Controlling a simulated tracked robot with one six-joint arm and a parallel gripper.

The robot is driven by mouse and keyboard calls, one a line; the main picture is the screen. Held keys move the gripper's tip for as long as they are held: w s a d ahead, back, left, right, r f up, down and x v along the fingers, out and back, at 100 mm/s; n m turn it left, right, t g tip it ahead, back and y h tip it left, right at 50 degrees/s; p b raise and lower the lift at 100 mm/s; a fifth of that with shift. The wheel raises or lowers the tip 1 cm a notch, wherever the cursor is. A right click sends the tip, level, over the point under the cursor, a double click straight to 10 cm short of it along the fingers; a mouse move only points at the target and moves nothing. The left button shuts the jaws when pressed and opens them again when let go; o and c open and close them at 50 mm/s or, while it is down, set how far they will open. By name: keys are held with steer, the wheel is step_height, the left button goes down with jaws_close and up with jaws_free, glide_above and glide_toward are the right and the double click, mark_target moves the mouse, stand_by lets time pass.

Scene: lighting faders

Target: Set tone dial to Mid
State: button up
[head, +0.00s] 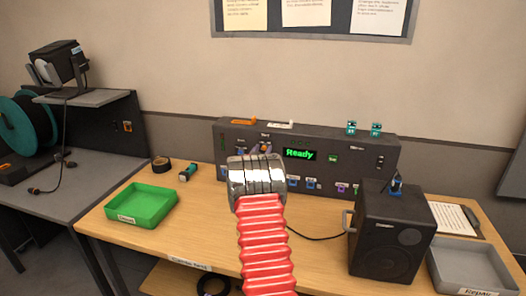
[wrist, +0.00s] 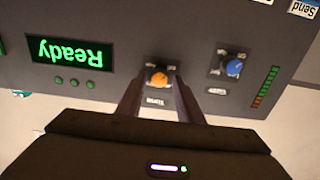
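The dark control panel (head: 350,152) stands at the back of the desk. In the wrist view, which shows it upside down, an orange dial (wrist: 158,78) lies between the tips of my gripper (wrist: 158,84). The fingers are apart, with a small gap visible on each side of the dial. A blue dial (wrist: 232,68) sits to the right of it in that view. The small labels by both dials are too blurred to read, so I cannot tell which is the tone dial or its setting. In the head view my arm hides much of this area.
A green "Ready" display (wrist: 70,54) and small green buttons (wrist: 74,82) are beside the orange dial. On the desk are a green tray (head: 141,204), a black speaker (head: 391,232) and a grey tray (head: 470,265).

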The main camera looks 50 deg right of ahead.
steer(key=c, duration=0.7)
steer(key=shift+d, duration=0.15)
jaws_close()
